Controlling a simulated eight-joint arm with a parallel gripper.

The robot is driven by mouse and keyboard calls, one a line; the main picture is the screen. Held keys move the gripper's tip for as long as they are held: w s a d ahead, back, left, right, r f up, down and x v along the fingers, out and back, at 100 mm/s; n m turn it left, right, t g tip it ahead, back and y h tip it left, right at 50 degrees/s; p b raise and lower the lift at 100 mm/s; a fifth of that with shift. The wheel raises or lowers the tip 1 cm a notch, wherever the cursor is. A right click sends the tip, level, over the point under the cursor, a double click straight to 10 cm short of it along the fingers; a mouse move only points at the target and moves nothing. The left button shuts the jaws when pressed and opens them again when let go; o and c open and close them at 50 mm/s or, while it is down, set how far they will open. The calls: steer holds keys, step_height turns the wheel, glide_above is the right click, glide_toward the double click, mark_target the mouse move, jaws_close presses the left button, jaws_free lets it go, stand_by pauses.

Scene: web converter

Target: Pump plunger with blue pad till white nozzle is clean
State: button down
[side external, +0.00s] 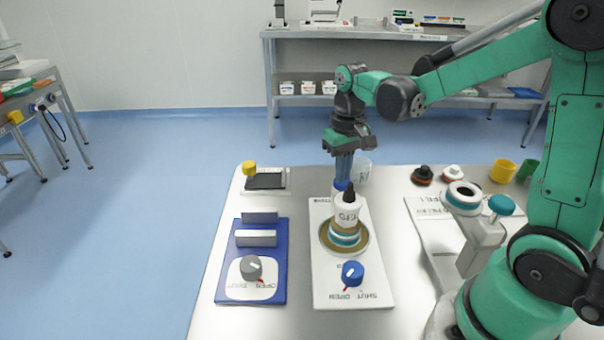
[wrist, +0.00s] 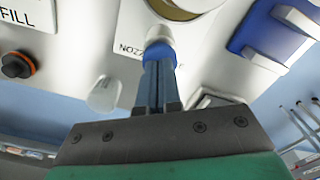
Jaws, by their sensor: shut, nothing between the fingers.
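My gripper (side external: 344,177) points straight down with its two blue-grey fingers together and nothing between them. Its tips are at the blue pad (side external: 342,185) behind the black-tipped bottle. In the wrist view, the tips meet the blue pad (wrist: 158,52), and they look in contact or very close; I cannot tell which. A white nozzle part (wrist: 160,33) shows just beyond the pad. It sits at the "NOZZ..." label, which the fingers partly cover. In the side view, the bottle hides most of the nozzle. I cannot tell whether the nozzle is clean.
The white bottle (side external: 347,217) with a black tip stands in a gold ring on the white panel (side external: 325,293), close to my gripper. A blue knob (side external: 352,272) is in front. A blue panel (side external: 226,240) lies left. A clear cup (side external: 363,167) stands close by.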

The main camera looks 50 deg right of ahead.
steer(key=shift+r, duration=2)
step_height(320, 180, up, 6)
steer(key=s+a+f+n+t, duration=0.3)
steer(key=s+a+f+t, duration=0.1)
steer(key=a+t, duration=0.3)
steer(key=shift+s+a+f, duration=0.3)
steer(key=shift+s+a, duration=0.15)
stand_by(0.6)
